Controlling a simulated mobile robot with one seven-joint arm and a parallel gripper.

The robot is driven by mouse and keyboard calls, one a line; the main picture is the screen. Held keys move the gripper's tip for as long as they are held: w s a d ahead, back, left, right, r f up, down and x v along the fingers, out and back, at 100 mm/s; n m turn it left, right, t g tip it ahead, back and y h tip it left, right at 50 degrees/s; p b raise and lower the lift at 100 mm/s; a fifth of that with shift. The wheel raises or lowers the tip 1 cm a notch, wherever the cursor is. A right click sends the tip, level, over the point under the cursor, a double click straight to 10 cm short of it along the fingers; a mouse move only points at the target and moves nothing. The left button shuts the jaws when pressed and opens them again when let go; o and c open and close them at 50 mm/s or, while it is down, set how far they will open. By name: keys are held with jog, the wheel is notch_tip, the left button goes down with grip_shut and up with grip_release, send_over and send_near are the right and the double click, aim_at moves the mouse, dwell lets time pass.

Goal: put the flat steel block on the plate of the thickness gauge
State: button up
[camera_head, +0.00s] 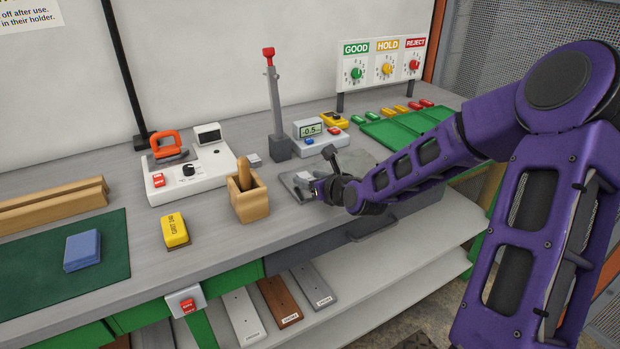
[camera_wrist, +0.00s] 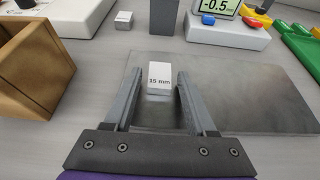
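A steel block marked "15 mm" (camera_wrist: 159,74) lies on a large flat grey steel plate (camera_wrist: 240,95) in the wrist view. My gripper (camera_wrist: 161,84) is open around it, one finger on each side, with a gap visible at both. In the head view my gripper (camera_head: 312,186) is low over the near-left part of the plate (camera_head: 356,158) and partly hides the block. Behind the plate stands a gauge readout (camera_head: 311,130) showing -0.5 mm, beside a grey post with a red-topped lever (camera_head: 274,95). A smaller steel block (camera_head: 255,160) lies left of the post.
A wooden box (camera_head: 250,204) stands left of the plate. Further left are a white device with an orange handle (camera_head: 188,170), a yellow block (camera_head: 175,231) and a blue block (camera_head: 82,250) on a green mat (camera_head: 108,278). Green trays (camera_head: 392,133) lie at the right.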

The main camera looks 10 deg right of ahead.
jog(key=shift+o, duration=0.4)
jog(key=shift+r, duration=0.2)
jog(key=p+v, duration=0.4)
jog(key=v, duration=0.6)
jog(key=shift+s+d+r, duration=0.1)
jog(key=shift+s+r, duration=0.05)
jog(key=shift+r, duration=0.05)
jog(key=shift+s+d+r+p, duration=0.2)
jog(key=shift+s+p, duration=0.1)
jog(key=shift+s, duration=0.4)
jog(key=shift+f, duration=0.1)
